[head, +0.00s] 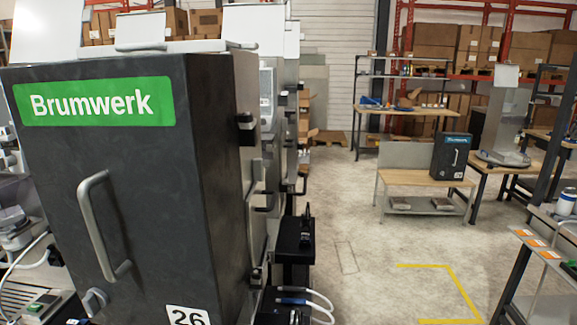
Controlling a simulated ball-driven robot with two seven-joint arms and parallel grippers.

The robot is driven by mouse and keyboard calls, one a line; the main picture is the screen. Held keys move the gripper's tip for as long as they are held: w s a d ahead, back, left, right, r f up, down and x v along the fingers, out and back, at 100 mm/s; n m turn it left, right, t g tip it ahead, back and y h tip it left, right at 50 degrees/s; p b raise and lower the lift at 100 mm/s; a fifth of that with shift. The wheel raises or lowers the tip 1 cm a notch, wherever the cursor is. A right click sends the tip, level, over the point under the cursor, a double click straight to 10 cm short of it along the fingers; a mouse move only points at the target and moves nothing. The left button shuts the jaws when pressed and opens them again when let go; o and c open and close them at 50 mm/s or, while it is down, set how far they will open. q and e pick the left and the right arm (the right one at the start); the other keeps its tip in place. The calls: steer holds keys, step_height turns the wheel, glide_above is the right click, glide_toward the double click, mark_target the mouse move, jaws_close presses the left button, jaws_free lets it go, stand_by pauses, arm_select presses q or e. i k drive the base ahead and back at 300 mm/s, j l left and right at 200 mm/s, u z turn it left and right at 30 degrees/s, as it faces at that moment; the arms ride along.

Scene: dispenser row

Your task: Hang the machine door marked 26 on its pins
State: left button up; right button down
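The machine door marked 26 (145,205) fills the left front of the head view. It is a dark grey, box-shaped door, upright, with a green Brumwerk label, a grey bar handle (100,228), a small grey latch knob (94,301) and a white 26 plate (187,316) at the bottom edge. Its lower end is cut off by the frame. A black block (245,121) shows just right of the door's side, high up. I cannot tell whether it is a hinge part, or whether the door sits on any pins. Neither of my grippers is in view.
Further grey machines (266,85) stand in a row behind the door. A black unit (294,236) with white hoses stands to its right. A low bench (400,178) carries a smaller dark door (451,157). Open floor (385,245) with yellow marking lies at centre right.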

mark_target(135, 162)
steer(key=j+z, duration=0.1)
steer(key=j, duration=0.35)
steer(key=j+z, duration=0.1)
steer(key=j, duration=0.35)
steer(key=j+z, duration=0.15)
steer(key=j, duration=0.3)
steer(key=k+j+z, duration=0.1)
steer(key=j, duration=0.35)
steer(key=k+j+z, duration=0.1)
steer(key=j, duration=0.35)
steer(key=k+j+z, duration=0.1)
steer(key=j, duration=0.35)
steer(key=k+j+z, duration=0.15)
steer(key=j, duration=0.25)
steer(key=k+j+z, duration=0.1)
steer(key=j, duration=0.35)
